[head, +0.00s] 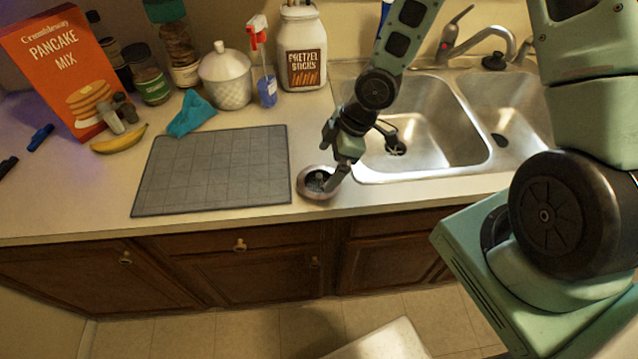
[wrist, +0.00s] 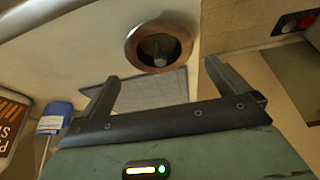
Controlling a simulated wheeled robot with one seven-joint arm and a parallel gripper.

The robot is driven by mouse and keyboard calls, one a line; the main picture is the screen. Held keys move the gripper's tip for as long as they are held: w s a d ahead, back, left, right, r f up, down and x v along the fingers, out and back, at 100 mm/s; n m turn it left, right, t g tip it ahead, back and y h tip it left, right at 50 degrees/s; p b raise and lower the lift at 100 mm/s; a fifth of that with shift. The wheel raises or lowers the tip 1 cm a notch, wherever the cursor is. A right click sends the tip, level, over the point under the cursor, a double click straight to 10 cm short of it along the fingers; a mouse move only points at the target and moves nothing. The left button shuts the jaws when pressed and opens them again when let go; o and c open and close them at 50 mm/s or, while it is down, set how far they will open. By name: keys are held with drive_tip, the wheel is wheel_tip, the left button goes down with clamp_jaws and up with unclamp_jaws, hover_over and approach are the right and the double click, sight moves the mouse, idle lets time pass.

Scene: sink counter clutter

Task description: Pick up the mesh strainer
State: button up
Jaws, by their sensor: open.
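The mesh strainer appears to be the small round piece with a shiny rim and dark inside (head: 309,192), on the counter near the front edge, between the grey mat and the sink. In the wrist view it is a round shape with a brownish rim (wrist: 133,46), just beyond and between the fingertips. My gripper (head: 338,172) is at the strainer's right side in the head view, partly covering it. In the wrist view my gripper (wrist: 160,74) has its two fingers spread apart with nothing between them. Whether a finger touches the rim cannot be told.
A grey gridded mat (head: 215,170) lies left of the strainer. The double sink (head: 440,165) is to the right. A teal cloth (head: 190,114), banana (head: 118,140), pancake mix box (head: 62,68), white canister (head: 226,80), spray bottle (head: 267,88) and pretzel jar (head: 302,45) stand or lie behind.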

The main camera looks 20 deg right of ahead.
sight(320, 175)
drive_tip(key=shift+p+x, duration=0.6)
drive_tip(key=shift+x, duration=2.25)
drive_tip(key=c, duration=0.7)
